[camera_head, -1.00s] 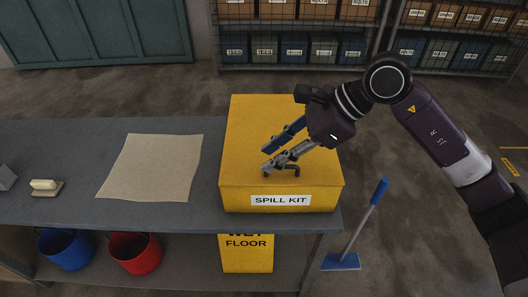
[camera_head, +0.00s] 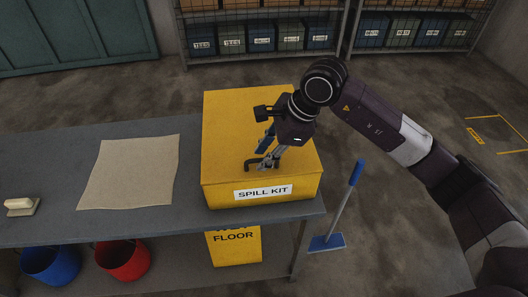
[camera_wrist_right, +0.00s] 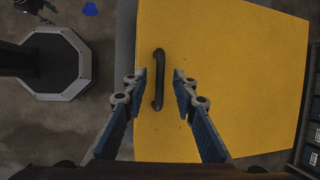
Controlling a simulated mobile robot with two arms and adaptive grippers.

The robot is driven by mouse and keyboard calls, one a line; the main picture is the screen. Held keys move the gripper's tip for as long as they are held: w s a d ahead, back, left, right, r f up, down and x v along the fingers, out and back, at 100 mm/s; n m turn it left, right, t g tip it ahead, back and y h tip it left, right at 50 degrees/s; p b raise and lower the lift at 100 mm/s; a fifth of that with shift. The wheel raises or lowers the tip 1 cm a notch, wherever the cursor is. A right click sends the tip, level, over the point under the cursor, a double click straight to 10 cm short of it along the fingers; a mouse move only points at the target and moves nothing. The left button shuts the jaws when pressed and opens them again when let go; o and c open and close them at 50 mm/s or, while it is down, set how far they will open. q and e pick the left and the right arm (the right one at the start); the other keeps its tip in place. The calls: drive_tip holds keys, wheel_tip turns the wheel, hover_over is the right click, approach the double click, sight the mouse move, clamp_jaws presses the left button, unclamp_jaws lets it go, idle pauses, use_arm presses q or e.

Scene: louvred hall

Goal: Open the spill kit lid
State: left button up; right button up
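The yellow spill kit (camera_head: 225,135) stands on the grey bench with its lid shut and a white "SPILL KIT" label on its front. A dark bar handle (camera_head: 252,164) sits on the lid near the front edge. In the right wrist view the handle (camera_wrist_right: 158,80) lies between the two open fingers, apart from both. My right gripper (camera_head: 264,160) is over the lid at the handle, pointing down; in the right wrist view its fingertips (camera_wrist_right: 159,76) flank the handle. I cannot tell the exact height gap. My left gripper is not in view.
The grey bench (camera_head: 60,160) bears a beige cloth (camera_head: 130,172) and a small cream block (camera_head: 20,205). Below are a blue bucket (camera_head: 50,265), a red bucket (camera_head: 123,262) and a yellow floor sign (camera_head: 233,248). A blue-handled squeegee (camera_head: 342,205) stands to the right.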

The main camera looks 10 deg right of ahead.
drive_tip(key=shift+c, duration=0.3)
clamp_jaws()
drive_tip(key=shift+r, duration=0.15)
drive_tip(key=w+r+p, duration=0.4)
drive_tip(key=w+r, duration=0.1)
drive_tip(key=r, duration=0.5)
drive_tip(key=w+r+g+p, duration=0.1)
drive_tip(key=w+r+p, duration=0.3)
drive_tip(key=r, duration=0.6)
drive_tip(key=shift+w+r, duration=0.3)
drive_tip(key=shift+w, duration=0.2)
drive_tip(key=shift+d, duration=0.1)
